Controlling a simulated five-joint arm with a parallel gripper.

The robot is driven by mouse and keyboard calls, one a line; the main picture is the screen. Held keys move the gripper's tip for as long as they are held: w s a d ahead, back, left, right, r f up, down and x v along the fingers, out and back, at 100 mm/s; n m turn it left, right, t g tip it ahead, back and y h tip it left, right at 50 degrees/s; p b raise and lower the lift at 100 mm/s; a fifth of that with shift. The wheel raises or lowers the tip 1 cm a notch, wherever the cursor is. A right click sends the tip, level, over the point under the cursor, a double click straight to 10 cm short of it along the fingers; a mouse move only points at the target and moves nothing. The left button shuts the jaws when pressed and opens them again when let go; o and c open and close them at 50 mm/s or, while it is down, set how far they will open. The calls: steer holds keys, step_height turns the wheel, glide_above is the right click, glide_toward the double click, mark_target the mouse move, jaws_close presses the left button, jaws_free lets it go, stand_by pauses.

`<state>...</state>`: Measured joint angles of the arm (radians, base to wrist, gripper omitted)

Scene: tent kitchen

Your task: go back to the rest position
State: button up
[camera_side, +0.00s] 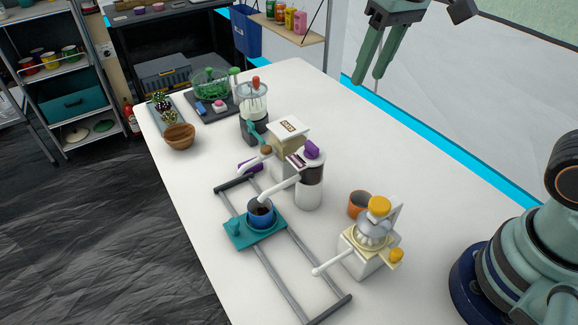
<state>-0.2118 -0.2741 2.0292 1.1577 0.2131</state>
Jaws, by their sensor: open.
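My gripper (376,66) hangs at the top of the view, pointing down, open and empty. It is high above the white table (430,190) near its far right edge and touches nothing. My arm's base stands at the right; the links between it and the gripper are partly out of view.
A blue cup (260,217) with dark contents sits on a teal carriage (240,234) on grey rails (275,282). Beside it stand white dispensers (309,190), an orange cup (359,204) and a yellow-topped machine (372,238). A wooden bowl (179,137) is farther back.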

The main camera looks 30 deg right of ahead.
steer(key=s+d+f+t, duration=0.3)
steer(key=s+d, duration=0.2)
steer(key=d, duration=0.2)
steer(key=shift+d+h, duration=0.15)
steer(key=shift+h, duration=0.15)
steer(key=shift+r, duration=0.1)
stand_by(1.0)
